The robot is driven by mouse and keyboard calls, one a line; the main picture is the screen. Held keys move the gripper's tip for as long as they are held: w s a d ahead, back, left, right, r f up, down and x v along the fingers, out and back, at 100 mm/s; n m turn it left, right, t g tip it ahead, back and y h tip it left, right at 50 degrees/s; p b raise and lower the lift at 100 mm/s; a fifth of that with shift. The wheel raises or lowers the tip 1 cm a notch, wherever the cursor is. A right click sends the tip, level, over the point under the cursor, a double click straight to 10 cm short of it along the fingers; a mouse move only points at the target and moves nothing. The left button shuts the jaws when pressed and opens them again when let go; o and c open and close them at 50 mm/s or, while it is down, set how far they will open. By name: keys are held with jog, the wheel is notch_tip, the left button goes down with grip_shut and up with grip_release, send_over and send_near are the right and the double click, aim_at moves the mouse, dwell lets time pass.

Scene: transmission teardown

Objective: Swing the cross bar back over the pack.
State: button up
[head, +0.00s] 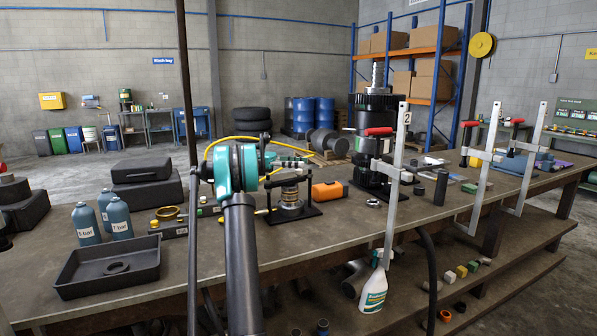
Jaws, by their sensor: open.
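The pack (290,195) is a small stack of metal rings on a black press stand (292,216) near the middle of the bench. Upright posts (307,187) rise beside it. The cross bar cannot be told clearly from the posts and my arm's end, so its angle over the pack is unclear. My gripper (304,165) is at the end of my teal and black arm, above and close to the stand. It is open and small in the picture. Its fingertips partly overlap the stand's upper parts, and contact cannot be judged.
Upright clamps (396,180) line the bench's front edge. A black tray (108,268) and blue-grey bottles (86,224) are at left. Bare bench (345,222) lies front right.

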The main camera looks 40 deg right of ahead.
notch_tip(320, 180, up, 7)
jog(key=shift+f, duration=0.15)
